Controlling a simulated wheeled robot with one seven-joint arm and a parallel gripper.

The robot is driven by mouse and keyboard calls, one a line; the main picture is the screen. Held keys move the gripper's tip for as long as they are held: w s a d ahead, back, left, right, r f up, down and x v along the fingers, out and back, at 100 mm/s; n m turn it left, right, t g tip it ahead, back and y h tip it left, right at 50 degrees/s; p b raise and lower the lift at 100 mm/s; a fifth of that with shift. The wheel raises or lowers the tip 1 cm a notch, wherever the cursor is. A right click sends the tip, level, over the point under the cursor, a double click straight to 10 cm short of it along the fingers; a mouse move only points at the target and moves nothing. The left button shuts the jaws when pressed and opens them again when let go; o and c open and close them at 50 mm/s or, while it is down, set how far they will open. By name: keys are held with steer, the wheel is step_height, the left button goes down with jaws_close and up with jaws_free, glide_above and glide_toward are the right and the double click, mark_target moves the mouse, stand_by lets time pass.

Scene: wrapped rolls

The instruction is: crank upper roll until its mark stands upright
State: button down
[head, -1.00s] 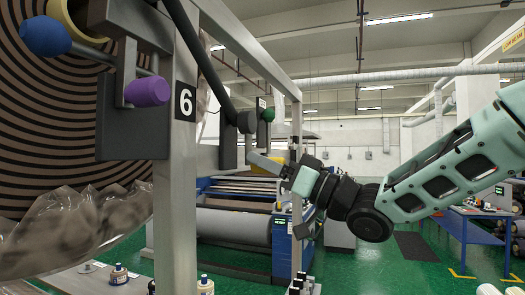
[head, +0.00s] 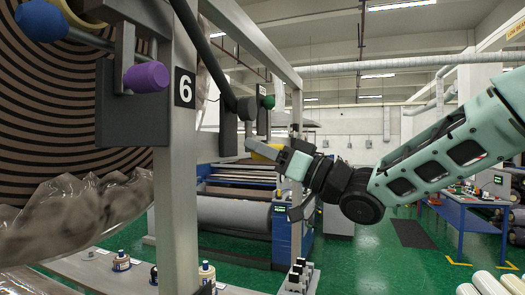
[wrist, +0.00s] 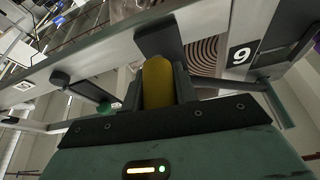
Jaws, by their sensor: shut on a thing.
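A large roll with a brown and black striped end (head: 60,120) fills the left of the head view, its lower part in crumpled clear wrap. I cannot make out a mark on it. My gripper (head: 268,150) is beyond the post, shut on a yellow handle (head: 262,152) that my gripper partly hides. The wrist view shows the yellow handle (wrist: 157,82) upright between the two dark fingers. A striped roll end (wrist: 205,50) shows behind it, partly hidden.
A grey post with a 6 label (head: 184,88) stands near left. A blue knob (head: 42,20), a purple knob (head: 146,78) and a green knob (head: 268,102) stick out nearby.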

steer(key=shift+w+d+n+b, duration=0.2)
steer(key=shift+n+b, duration=0.1)
steer(key=shift+n, duration=0.1)
